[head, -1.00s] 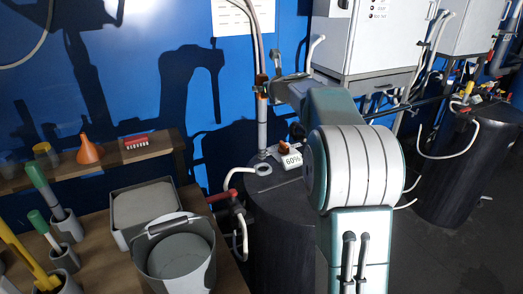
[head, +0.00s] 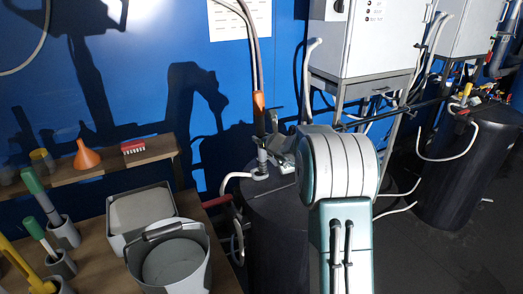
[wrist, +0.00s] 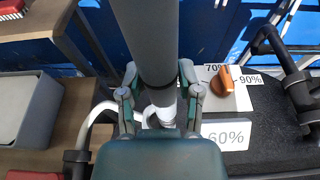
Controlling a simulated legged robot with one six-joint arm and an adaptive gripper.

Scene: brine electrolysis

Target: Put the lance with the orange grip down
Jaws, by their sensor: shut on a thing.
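The lance is upright over the dark tank (head: 262,200), its orange grip (head: 259,102) near the top with hoses rising from it. In the wrist view its thick grey tube (wrist: 147,35) runs down between my fingers to a pale fitting (wrist: 160,116) on the tank. Whether its lower end is fully inside that fitting is hidden. My gripper (head: 274,146) is shut on the lance; its fingers show on both sides of the tube in the wrist view (wrist: 158,82).
Beside the lance are an orange knob (wrist: 222,80) with 70% and 90% marks and a 60% sign (wrist: 226,135). A bench at left holds a grey bucket (head: 197,262), a tray (head: 113,240) and handled tools in cups. Cabinets (head: 365,45) and another dark tank (head: 455,180) stand right.

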